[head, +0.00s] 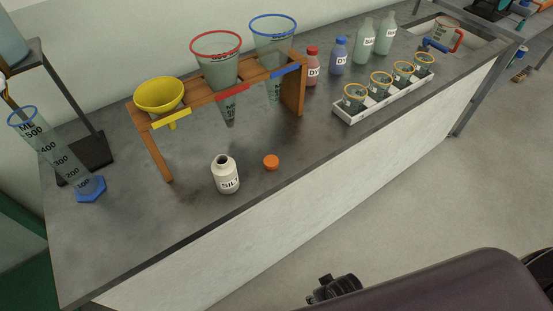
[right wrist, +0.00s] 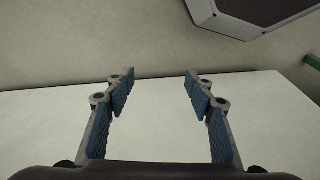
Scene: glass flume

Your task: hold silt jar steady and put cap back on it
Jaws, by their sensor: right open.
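The silt jar (head: 227,176) is a small white bottle labelled "SILT". It stands upright and uncapped near the front edge of the grey bench in the head view. The orange cap (head: 271,162) lies on the bench just right of the jar, apart from it. In the right wrist view my right gripper (right wrist: 158,82) is open, with nothing between its blue-padded fingers. It faces a pale flat surface; neither jar nor cap shows there. My left gripper is not in view.
A wooden rack (head: 165,168) with a yellow funnel (head: 159,94) and red- and blue-rimmed cones stands behind the jar. A measuring cylinder (head: 62,155) is at left. A white tray (head: 386,106) of cups and several bottles are at right. The bench front around the jar is clear.

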